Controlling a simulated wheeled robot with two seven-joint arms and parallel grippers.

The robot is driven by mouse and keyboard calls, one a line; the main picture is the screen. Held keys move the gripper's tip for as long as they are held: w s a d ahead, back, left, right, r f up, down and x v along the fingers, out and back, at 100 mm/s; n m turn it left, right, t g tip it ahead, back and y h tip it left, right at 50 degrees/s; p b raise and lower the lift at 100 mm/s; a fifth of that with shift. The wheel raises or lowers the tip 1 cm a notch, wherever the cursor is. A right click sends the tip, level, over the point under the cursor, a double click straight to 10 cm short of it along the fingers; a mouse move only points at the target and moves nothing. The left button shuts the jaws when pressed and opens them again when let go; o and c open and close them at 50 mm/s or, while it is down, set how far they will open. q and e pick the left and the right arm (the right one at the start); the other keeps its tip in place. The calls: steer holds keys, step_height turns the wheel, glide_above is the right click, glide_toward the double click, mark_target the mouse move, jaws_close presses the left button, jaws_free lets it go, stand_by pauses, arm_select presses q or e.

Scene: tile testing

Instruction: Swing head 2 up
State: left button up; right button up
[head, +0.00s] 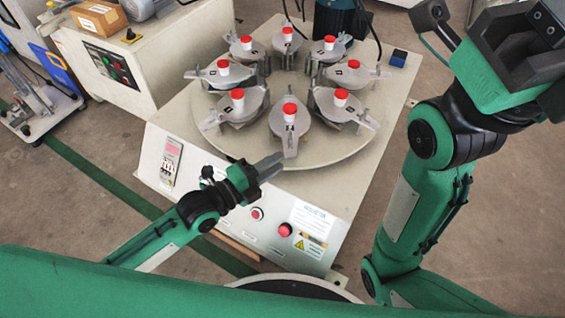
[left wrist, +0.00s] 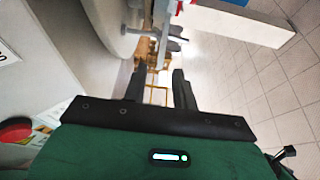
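The round turntable (head: 330,150) carries a ring of several grey metal heads, each with a red-topped white knob. The front head (head: 290,122) lies flat, its handle pointing toward me. The front-left head (head: 238,106) and front-right head (head: 342,106) also lie flat. Their number labels are too small to read, so I cannot tell which is head 2. My left gripper (head: 268,166) is in front of the turntable's rim, below the front-left head, touching no head. In the left wrist view its two fingers (left wrist: 164,88) stand apart with nothing between. My right gripper (head: 510,50) is raised at upper right, away from the heads.
The machine's front panel has a red button (head: 257,213) and warning labels. A control box with a cardboard box (head: 98,17) on it stands at left. A small blue-black block (head: 398,57) sits on the machine's right corner. Open floor lies at right.

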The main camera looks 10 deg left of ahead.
mark_target(286, 157)
arm_select(q)
steer(key=shift+b+x, duration=0.4)
steer(key=shift+x, duration=1.15)
jaws_close()
